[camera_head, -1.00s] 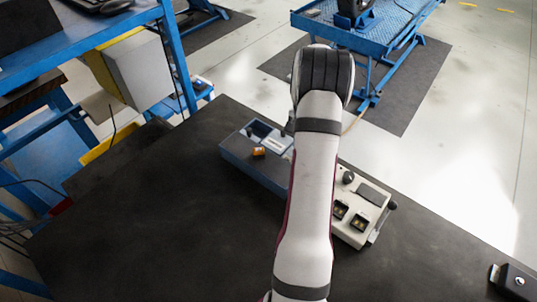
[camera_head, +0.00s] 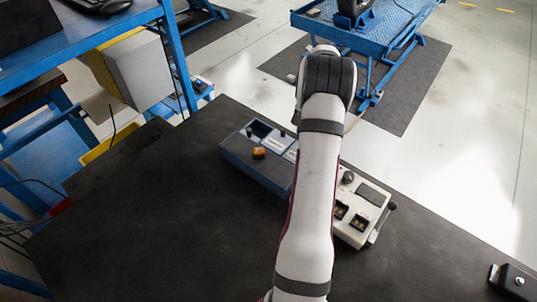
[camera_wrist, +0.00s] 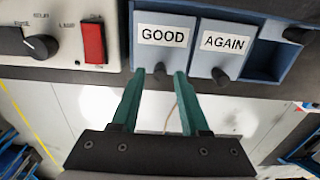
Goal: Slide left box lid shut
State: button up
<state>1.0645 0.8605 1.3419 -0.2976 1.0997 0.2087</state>
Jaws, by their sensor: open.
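In the wrist view my gripper (camera_wrist: 159,73) is open, its two green fingers on either side of the grey knob (camera_wrist: 160,73) of the lid labelled GOOD (camera_wrist: 164,37). I cannot tell whether they touch it. The lid labelled AGAIN (camera_wrist: 228,43) is beside it, with its own knob. Right of it are a dark open recess and another dark knob (camera_wrist: 297,35). In the head view the blue box unit (camera_head: 240,157) lies left of my arm, which hides its right end and my gripper.
A cream device (camera_head: 372,206) with knobs and a side lever stands right of my arm. Its red switch (camera_wrist: 93,43) shows left of the GOOD lid. The dark tabletop (camera_head: 150,220) is clear at the front left.

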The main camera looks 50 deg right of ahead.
notch_tip(320, 180, up, 7)
jog(key=shift+f, duration=0.2)
dwell(0.4)
jog(key=w+a+r+n, duration=0.2)
jog(key=w+a+r, duration=0.1)
jog(key=a, duration=0.4)
jog(key=w+a+r+n, duration=0.1)
jog(key=w+a+r, duration=0.25)
jog(key=a, duration=0.25)
jog(key=s+a+r+n+y, duration=0.1)
jog(key=a+r+n, duration=0.1)
jog(key=a, duration=0.7)
jog(key=s+a+r+n, duration=0.2)
jog(key=a, duration=0.7)
jog(key=s+a+f+n, duration=0.2)
jog(key=s+a+n, duration=0.3)
jog(key=s+a, duration=0.9)
jog(key=shift+s+a+n+y, duration=0.3)
jog(key=shift+a+y, duration=0.1)
jog(key=shift+a, duration=0.3)
jog(key=shift+w, duration=0.1)
